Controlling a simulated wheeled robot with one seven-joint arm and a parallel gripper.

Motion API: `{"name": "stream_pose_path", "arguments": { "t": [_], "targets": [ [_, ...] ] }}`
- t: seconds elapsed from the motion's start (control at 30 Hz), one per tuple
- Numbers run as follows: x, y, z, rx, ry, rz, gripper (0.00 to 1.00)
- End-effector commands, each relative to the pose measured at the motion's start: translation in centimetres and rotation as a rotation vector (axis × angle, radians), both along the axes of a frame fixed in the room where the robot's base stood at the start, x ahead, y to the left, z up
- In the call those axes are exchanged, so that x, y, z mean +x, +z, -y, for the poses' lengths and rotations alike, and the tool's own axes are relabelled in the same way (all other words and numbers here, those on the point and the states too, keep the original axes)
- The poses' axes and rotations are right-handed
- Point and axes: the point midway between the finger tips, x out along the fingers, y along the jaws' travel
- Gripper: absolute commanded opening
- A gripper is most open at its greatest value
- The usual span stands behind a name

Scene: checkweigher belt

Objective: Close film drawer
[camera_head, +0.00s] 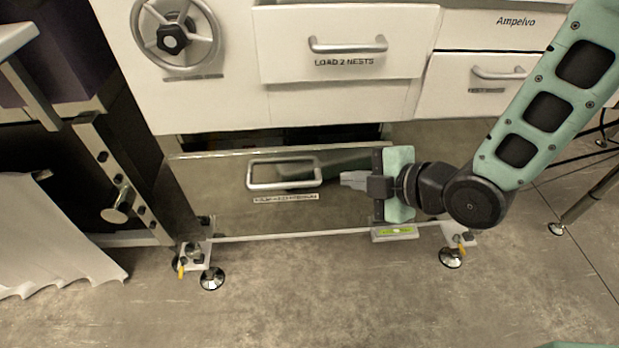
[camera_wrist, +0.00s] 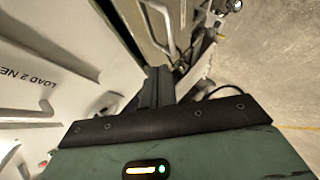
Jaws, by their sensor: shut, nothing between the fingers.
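The low metal-fronted drawer (camera_head: 225,205) is at the bottom of the machine in the head view, with a bar handle (camera_head: 284,186) and a small label too blurred to read for certain. A dark gap shows above its front edge, so it stands partly open. My gripper (camera_head: 345,180) is shut and empty, just right of the handle and in front of the drawer's right half. I cannot tell whether it touches the front. In the wrist view my closed fingers (camera_wrist: 158,80) point toward the drawer front, whose handle (camera_wrist: 160,22) is beyond them.
Above is the white "LOAD 2 NESTS" drawer (camera_head: 340,65), with a smaller white drawer (camera_head: 470,90) to its right and a handwheel (camera_head: 174,40) to its left. A leg with a knob (camera_head: 117,206) stands left. The floor (camera_head: 320,295) in front is clear.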

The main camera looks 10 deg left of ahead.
Motion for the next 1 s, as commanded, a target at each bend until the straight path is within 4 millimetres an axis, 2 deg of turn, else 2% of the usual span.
{"name": "stream_pose_path", "arguments": {
  "t": [0.03, 0.23, 0.4, 0.5, 1.0],
  "targets": [
    [0.1, -2.9, -0.4, 0.033, 0.048, 0.086, 0.0],
    [0.0, -5.5, -1.0, 0.161, 0.147, 0.443, 0.0],
    [-0.1, -6.0, -0.4, 0.215, 0.141, 0.616, 0.0],
    [-0.1, -5.9, -0.2, 0.225, 0.134, 0.661, 0.0],
    [1.0, -6.3, -1.7, 0.231, 0.134, 0.676, 0.0]
  ]
}}
